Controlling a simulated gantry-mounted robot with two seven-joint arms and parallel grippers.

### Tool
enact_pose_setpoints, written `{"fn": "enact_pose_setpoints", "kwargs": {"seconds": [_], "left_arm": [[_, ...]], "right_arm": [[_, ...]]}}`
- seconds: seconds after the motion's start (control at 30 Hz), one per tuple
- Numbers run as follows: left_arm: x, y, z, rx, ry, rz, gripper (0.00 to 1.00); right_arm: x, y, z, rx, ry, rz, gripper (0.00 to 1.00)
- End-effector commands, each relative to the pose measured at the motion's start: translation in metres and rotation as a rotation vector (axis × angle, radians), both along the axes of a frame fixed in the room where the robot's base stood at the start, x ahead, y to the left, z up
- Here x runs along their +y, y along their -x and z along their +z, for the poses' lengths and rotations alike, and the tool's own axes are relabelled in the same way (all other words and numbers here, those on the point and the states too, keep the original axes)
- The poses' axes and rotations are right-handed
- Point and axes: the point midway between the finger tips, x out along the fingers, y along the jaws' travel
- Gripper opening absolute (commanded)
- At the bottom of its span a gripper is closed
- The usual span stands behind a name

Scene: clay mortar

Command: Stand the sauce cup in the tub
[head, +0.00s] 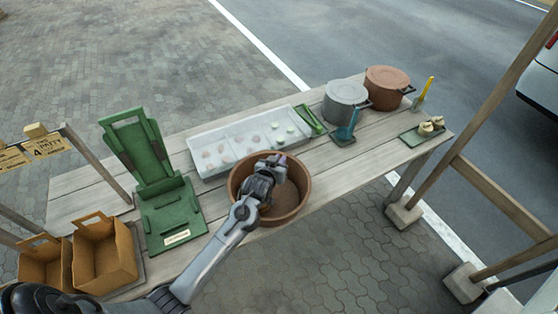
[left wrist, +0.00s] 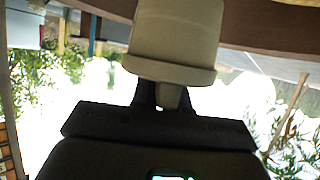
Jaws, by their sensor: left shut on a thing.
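The brown round tub (head: 300,207) stands on the table's near edge, in the middle of the head view. My left gripper (head: 268,178) is over or inside the tub's mouth and covers part of it. In the left wrist view, my left gripper (left wrist: 168,97) is shut on a beige cup (left wrist: 176,35), which I take as the sauce cup. A brown curved wall of the tub (left wrist: 275,35) shows behind the cup. In the head view the cup is mostly hidden by the gripper. I cannot tell whether it touches the tub's floor. My right gripper is not in view.
A white tray (head: 213,172) with small pieces lies behind the tub. A grey pot (head: 345,100), a brown pot (head: 388,85) and a small green tray (head: 411,138) with beige items stand to the right. A green press (head: 172,212) and cardboard boxes (head: 103,254) stand left.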

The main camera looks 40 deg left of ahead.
Motion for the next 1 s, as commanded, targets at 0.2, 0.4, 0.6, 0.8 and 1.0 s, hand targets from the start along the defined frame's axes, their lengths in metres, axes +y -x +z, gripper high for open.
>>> {"fn": "enact_pose_setpoints", "kwargs": {"seconds": [0.2,0.4,0.6,0.8,1.0], "left_arm": [[0.0001,0.0002,-0.007,0.001,0.001,0.0,0.0],[0.0001,0.0001,-0.0097,0.0,0.001,0.0,0.0],[0.0,0.0002,-0.01,0.001,0.0,0.0,0.39],[0.0001,0.0002,-0.0099,0.0,0.0,0.0,0.39],[0.0,0.0,-0.0043,0.0,0.0,0.0,0.39]], "right_arm": [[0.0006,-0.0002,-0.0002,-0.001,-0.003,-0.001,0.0],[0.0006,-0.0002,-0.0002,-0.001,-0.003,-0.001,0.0],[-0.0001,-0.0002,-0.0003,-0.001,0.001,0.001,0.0],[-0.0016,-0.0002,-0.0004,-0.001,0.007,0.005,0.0],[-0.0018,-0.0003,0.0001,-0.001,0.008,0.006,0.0]]}}
